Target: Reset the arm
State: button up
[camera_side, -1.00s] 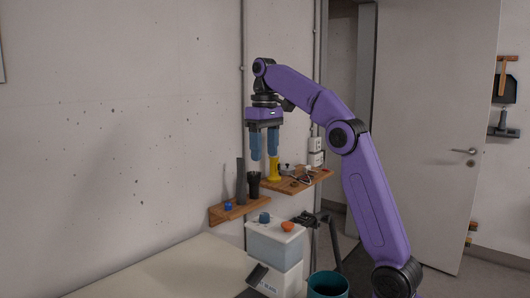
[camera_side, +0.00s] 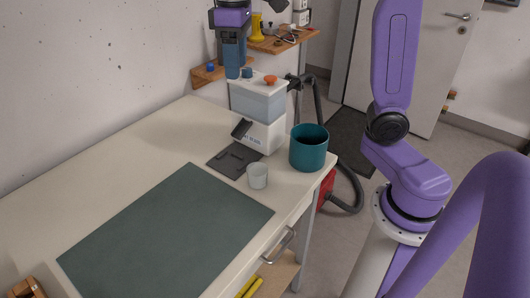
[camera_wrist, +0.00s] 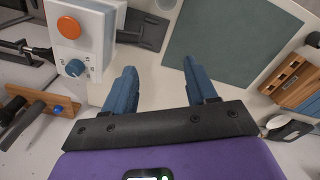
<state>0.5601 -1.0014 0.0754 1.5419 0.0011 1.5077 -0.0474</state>
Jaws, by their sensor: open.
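My gripper (camera_side: 233,62) hangs at the top of the side view, fingers pointing down, in front of the wall shelf and beside the white-and-blue machine's top. Its two blue fingers overlap in that view. In the wrist view my gripper (camera_wrist: 158,66) shows its fingers spread apart with nothing between them, so it is open and empty. My purple arm stands at the right of the side view, and its upper part is cut off by the frame.
The white-and-blue machine (camera_side: 257,103) with an orange knob stands at the desk's back corner. A teal pot (camera_side: 309,155) and a pale cup (camera_side: 257,178) stand near it. A dark green mat (camera_side: 165,235) lies bare on the desk. A wooden block (camera_wrist: 292,80) shows in the wrist view.

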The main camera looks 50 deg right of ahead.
jog(key=s+f+n, duration=0.2)
jog(key=s+f, duration=0.3)
jog(key=s, duration=0.3)
jog(key=s+d+f+n, duration=0.1)
jog(key=s+f+n, duration=0.1)
jog(key=s+f, duration=0.3)
jog(key=s+f+n, duration=0.3)
jog(key=s+f, duration=0.2)
jog(key=s, duration=0.6)
jog(key=shift+d+f, duration=0.15)
